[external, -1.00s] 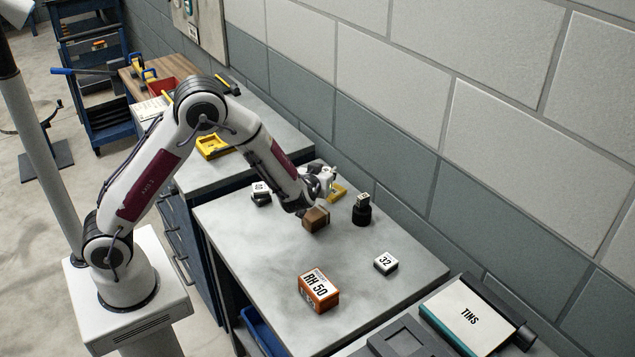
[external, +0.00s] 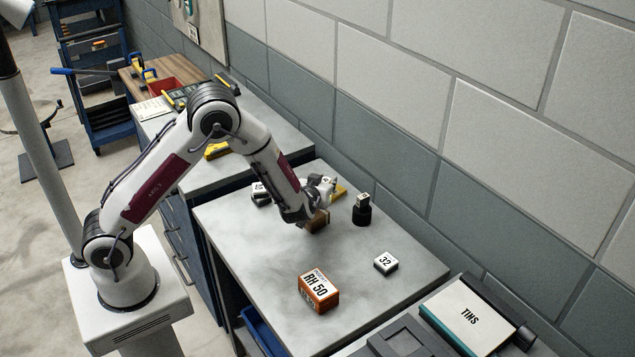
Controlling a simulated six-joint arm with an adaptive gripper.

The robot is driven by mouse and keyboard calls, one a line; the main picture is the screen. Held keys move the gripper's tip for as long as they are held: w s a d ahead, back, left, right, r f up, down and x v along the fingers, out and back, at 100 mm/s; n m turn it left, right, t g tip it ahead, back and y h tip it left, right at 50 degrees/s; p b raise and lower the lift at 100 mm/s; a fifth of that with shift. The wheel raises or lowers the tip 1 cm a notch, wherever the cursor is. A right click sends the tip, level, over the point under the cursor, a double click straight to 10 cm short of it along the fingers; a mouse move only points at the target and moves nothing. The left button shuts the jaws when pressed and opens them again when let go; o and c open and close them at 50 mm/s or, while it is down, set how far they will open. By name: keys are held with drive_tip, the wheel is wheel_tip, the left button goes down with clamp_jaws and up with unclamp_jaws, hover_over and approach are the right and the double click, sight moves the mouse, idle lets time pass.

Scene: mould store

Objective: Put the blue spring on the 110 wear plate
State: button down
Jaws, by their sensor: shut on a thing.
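My gripper (external: 322,188) is at the far side of the grey bench, just behind and above a brown block (external: 318,222). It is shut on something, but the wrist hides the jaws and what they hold. I cannot make out the blue spring in this view. A small block with a white label (external: 261,188) sits at the bench's left, on or against a dark piece; its marking is too small to read surely, so I cannot tell whether it is the 110 wear plate. A white block marked 32 (external: 385,262) lies apart at the right.
An orange box marked RH 50 (external: 318,291) stands near the front. A black round piece with a small labelled block on top (external: 362,211) stands by the wall. A yellow piece (external: 339,191) lies behind my gripper. The bench's middle (external: 262,250) is clear.

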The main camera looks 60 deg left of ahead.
drive_tip(key=shift+f, duration=0.15)
drive_tip(key=c, duration=1.8)
unclamp_jaws()
drive_tip(key=shift+o, duration=0.2)
drive_tip(key=shift+s+d+r, duration=0.35)
drive_tip(key=v, duration=1.1)
drive_tip(key=shift+a, duration=0.1)
